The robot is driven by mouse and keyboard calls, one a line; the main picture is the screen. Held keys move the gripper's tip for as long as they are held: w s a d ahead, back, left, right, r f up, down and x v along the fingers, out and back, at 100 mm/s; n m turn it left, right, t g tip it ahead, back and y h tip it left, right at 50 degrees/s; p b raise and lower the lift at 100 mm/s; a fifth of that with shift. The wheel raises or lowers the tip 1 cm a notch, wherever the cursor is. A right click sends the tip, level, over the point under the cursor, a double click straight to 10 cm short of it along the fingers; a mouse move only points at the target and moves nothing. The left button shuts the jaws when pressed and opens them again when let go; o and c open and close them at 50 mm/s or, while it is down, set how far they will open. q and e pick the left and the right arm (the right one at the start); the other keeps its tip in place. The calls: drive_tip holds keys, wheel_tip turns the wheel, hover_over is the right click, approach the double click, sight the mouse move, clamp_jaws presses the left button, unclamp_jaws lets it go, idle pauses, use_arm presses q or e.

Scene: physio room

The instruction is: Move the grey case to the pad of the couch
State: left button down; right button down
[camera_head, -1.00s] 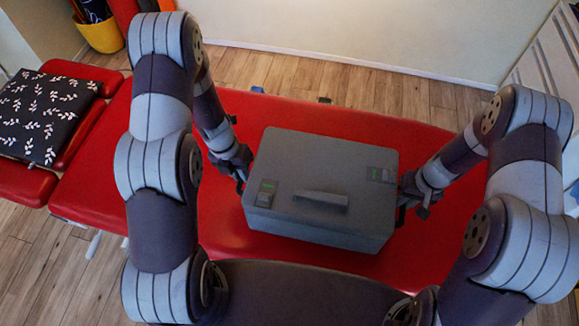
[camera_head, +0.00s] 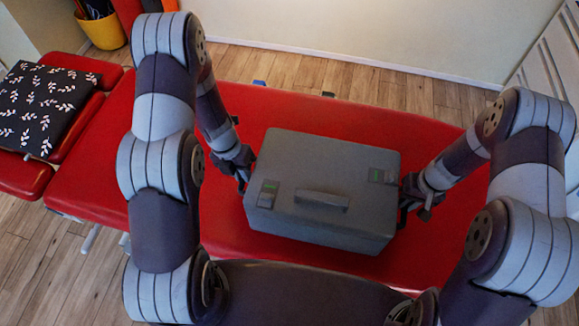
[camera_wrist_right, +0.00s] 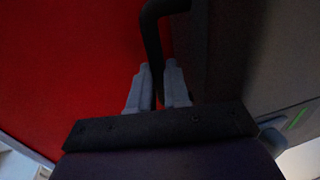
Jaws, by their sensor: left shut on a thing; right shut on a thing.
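The grey case (camera_head: 322,192) is a box with a handle on its lid and two latches with green marks. It is level in front of me over the red pad of the couch (camera_head: 225,235); I cannot tell whether it touches the pad. My left gripper (camera_head: 243,178) is shut at the case's left side, where the handle is mostly hidden. My right gripper (camera_head: 408,198) is shut on the dark side handle at the case's right side. In the right wrist view the fingers (camera_wrist_right: 159,88) close around this dark handle (camera_wrist_right: 153,45), beside the case wall (camera_wrist_right: 240,60).
A black cushion with white leaves (camera_head: 45,105) lies on the couch's left section. A yellow bucket (camera_head: 103,32) stands on the wooden floor (camera_head: 370,85) at the back left. A pale slatted frame (camera_head: 545,70) is at the right. Red pad is bare behind the case.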

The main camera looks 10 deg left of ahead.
use_arm(q)
drive_tip(key=c, duration=1.3)
unclamp_jaws()
drive_tip(key=shift+f, duration=0.25)
use_arm(e)
drive_tip(key=c, duration=1.3)
unclamp_jaws()
drive_tip(key=shift+f, duration=0.2)
use_arm(q)
drive_tip(key=shift+o, duration=1)
drive_tip(key=shift+s, duration=0.1)
use_arm(e)
drive_tip(key=shift+o, duration=1)
drive_tip(key=shift+s, duration=0.1)
use_arm(q)
drive_tip(key=shift+r, duration=0.1)
use_arm(e)
drive_tip(key=shift+r, duration=0.3)
use_arm(q)
wheel_tip(320, 180, up, 12)
drive_tip(key=a, duration=0.2)
use_arm(e)
wheel_tip(320, 180, up, 11)
drive_tip(key=d, duration=0.2)
drive_tip(key=shift+r, duration=0.15)
use_arm(q)
drive_tip(key=shift+a, duration=0.1)
use_arm(e)
drive_tip(key=shift+d, duration=0.1)
